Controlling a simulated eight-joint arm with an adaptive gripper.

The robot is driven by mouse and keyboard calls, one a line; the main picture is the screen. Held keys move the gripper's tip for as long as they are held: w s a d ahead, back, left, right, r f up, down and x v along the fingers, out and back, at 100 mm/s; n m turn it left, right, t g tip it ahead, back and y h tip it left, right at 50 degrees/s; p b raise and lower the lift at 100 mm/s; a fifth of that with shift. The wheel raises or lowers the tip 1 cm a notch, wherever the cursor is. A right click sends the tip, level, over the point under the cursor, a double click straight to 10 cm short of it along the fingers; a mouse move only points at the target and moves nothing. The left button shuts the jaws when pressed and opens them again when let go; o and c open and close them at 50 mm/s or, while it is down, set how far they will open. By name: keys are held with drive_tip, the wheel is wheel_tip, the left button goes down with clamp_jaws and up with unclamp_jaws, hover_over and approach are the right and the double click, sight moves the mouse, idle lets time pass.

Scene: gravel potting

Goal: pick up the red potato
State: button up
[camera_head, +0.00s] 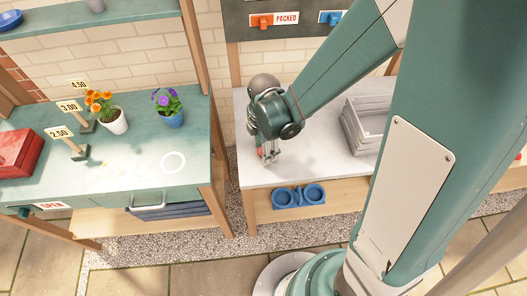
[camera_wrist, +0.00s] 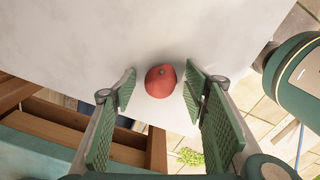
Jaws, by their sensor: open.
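The red potato (camera_wrist: 160,81) lies on the pale worktop (camera_wrist: 110,30) near its edge, seen in the wrist view. It sits between the tips of my gripper (camera_wrist: 160,88), which is open, with a finger on each side. A gap shows on the left of the potato, and the right fingertip is closer to it. In the head view my gripper (camera_head: 269,153) points down over the worktop, and only a small red patch of the potato (camera_head: 260,152) shows, mostly hidden by the fingers.
A grey wooden crate (camera_head: 352,128) stands on the worktop to the right. On the left, a green counter (camera_head: 140,165) holds flower pots, price signs and a red box (camera_head: 16,152). The worktop around my gripper is clear.

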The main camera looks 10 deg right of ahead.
drive_tip(key=c, duration=1)
drive_tip(key=shift+r, duration=0.1)
drive_tip(key=shift+r+p, duration=1.15)
drive_tip(key=shift+r, duration=3.75)
